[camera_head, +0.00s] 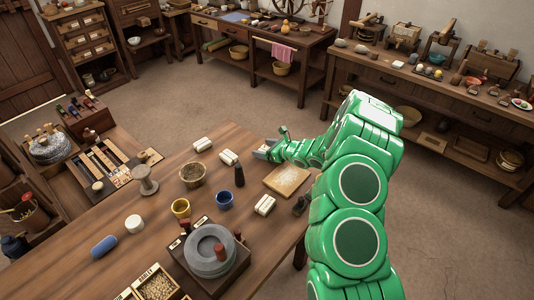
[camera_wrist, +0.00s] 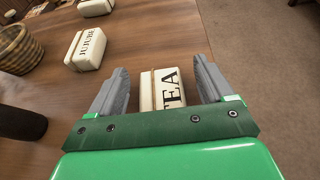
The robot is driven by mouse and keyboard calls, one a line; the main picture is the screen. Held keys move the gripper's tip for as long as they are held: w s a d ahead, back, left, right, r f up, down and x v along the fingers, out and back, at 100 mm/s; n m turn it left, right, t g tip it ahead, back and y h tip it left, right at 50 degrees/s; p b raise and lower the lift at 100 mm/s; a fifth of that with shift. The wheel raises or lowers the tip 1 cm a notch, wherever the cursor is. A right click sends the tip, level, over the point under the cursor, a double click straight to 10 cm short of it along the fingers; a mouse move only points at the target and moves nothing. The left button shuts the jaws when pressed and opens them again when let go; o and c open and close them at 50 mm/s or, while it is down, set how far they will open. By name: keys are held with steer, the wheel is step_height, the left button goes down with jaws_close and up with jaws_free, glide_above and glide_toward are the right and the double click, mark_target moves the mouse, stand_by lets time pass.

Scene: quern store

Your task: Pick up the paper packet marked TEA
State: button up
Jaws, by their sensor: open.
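The cream paper packet marked TEA (camera_wrist: 150,90) lies on the wooden table, between the two grey fingers of my gripper (camera_wrist: 159,72) in the wrist view. The fingers are open, one on each side of it, with gaps showing. Its near end is hidden by the gripper's green body. In the head view my gripper (camera_head: 264,151) is over the table's far right edge, and I cannot make out the TEA packet there. A similar packet marked JUJUBE (camera_wrist: 87,48) lies to the left in the wrist view.
Another cream packet (camera_head: 202,144) lies farther left. A woven basket (camera_head: 193,176), a dark bottle (camera_head: 239,176), a blue cup (camera_head: 224,201) and a board (camera_head: 287,179) stand near. The table edge drops to open floor (camera_wrist: 252,40) on the right.

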steer(key=shift+w+a+f, duration=0.1)
steer(key=shift+a, duration=0.05)
steer(key=c, duration=1)
steer(key=shift+c, duration=0.2)
